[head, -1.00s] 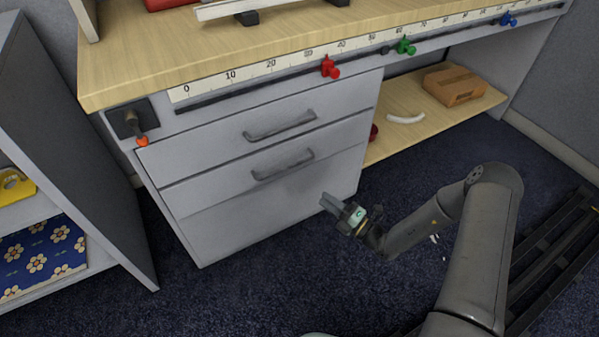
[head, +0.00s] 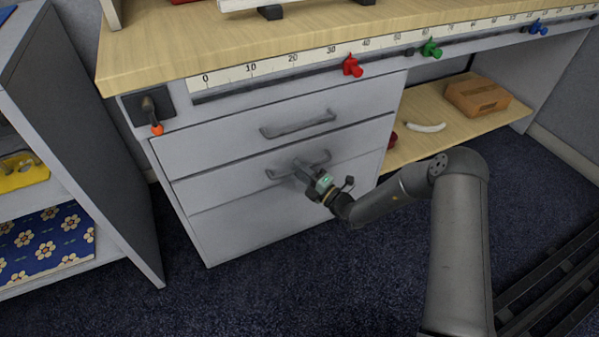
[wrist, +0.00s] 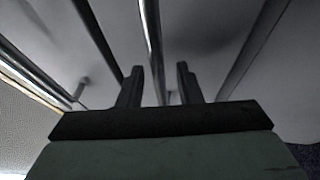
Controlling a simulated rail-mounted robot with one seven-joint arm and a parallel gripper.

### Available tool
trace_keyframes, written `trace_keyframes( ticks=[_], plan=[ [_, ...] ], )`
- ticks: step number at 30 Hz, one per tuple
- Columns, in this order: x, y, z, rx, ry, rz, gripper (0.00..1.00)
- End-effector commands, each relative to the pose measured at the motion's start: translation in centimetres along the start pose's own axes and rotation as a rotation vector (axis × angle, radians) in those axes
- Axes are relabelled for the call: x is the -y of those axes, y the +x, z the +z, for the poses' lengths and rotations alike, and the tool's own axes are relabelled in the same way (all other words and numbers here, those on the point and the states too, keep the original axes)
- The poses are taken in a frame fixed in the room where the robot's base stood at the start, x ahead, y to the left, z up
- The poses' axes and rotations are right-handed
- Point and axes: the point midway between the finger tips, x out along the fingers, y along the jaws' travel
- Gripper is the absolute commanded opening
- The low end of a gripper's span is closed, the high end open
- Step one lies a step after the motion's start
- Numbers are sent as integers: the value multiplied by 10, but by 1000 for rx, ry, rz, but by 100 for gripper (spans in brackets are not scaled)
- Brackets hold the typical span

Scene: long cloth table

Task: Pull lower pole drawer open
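The lower drawer (head: 225,186) is a grey front with a grey bar handle (head: 275,174), and it looks shut, flush with the cabinet. My gripper (head: 301,170) is at this handle and hides part of it. In the wrist view my gripper (wrist: 158,82) is open, with one dark finger on each side of the handle bar (wrist: 151,40). Gaps show between bar and fingers; how deep the bar sits between them is hard to tell. The upper drawer (head: 220,137) above is also shut, with a similar handle (head: 298,124).
A wooden worktop (head: 150,60) with a ruler strip and red (head: 352,66), green (head: 431,49) and blue (head: 538,28) sliders overhangs the drawers. An open shelf unit (head: 110,200) stands at left. A low shelf at right holds a brown box (head: 476,97). Carpet (head: 280,270) before the drawers is clear.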

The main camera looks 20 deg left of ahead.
Motion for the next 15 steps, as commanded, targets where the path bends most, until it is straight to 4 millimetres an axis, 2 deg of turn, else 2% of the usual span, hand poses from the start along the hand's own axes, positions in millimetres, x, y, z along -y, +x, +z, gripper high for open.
trace_keyframes(
  ticks=[9, 10, 13, 15],
  plan=[
    [0, 4, 0, 0, 0, 0, 32],
    [0, 4, 0, 0, 0, 0, 29],
    [0, 4, 0, 0, 0, 0, 1],
    [0, 4, 0, 0, 0, 0, 0]
  ],
)
